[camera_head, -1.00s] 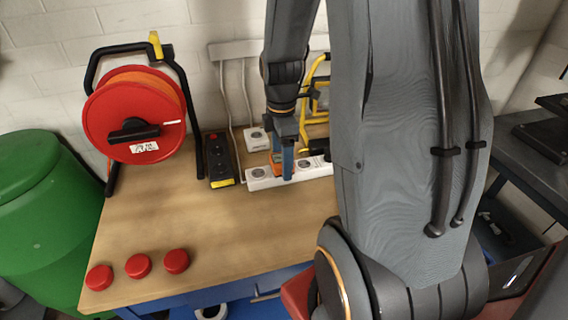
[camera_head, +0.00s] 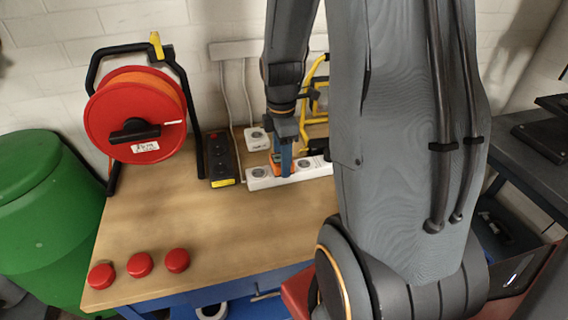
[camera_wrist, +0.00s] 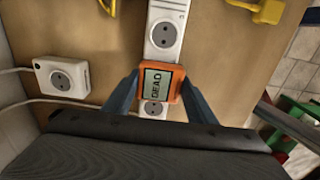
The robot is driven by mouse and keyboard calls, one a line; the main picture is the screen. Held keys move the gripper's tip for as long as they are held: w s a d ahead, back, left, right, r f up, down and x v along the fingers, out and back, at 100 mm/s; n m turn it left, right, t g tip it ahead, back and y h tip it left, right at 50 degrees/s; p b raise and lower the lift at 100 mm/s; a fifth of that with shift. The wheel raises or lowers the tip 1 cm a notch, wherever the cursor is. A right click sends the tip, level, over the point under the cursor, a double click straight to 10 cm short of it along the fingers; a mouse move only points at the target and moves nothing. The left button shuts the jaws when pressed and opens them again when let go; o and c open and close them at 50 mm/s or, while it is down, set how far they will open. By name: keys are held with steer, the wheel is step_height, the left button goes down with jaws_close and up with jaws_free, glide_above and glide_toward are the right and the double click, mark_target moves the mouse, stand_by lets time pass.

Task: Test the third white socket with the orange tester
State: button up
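The orange tester (camera_wrist: 162,80) is between the two blue fingertips of my gripper (camera_wrist: 161,82), which appear to touch its sides. Its display reads "DEAD". The tester (camera_head: 275,164) sits at the white socket strip (camera_head: 262,183) on the workbench, in the head view between two visible round sockets. In the wrist view the strip (camera_wrist: 164,12) runs away under the tester, with one socket beyond it and another partly covered below it. My gripper (camera_head: 286,172) points down there, one finger hiding part of the tester. Whether its prongs are in a socket is hidden.
A separate white socket box (camera_head: 257,139) and a black power strip (camera_head: 220,158) lie left of the tester. A red cable reel (camera_head: 135,115) stands at the back left. Three red caps (camera_head: 140,264) lie at the front left. The bench middle (camera_head: 205,225) is clear.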

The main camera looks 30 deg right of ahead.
steer(key=c, duration=0.6)
steer(key=shift+o, duration=0.2)
steer(key=shift+r+p, duration=2.9)
steer(key=shift+r, duration=0.15)
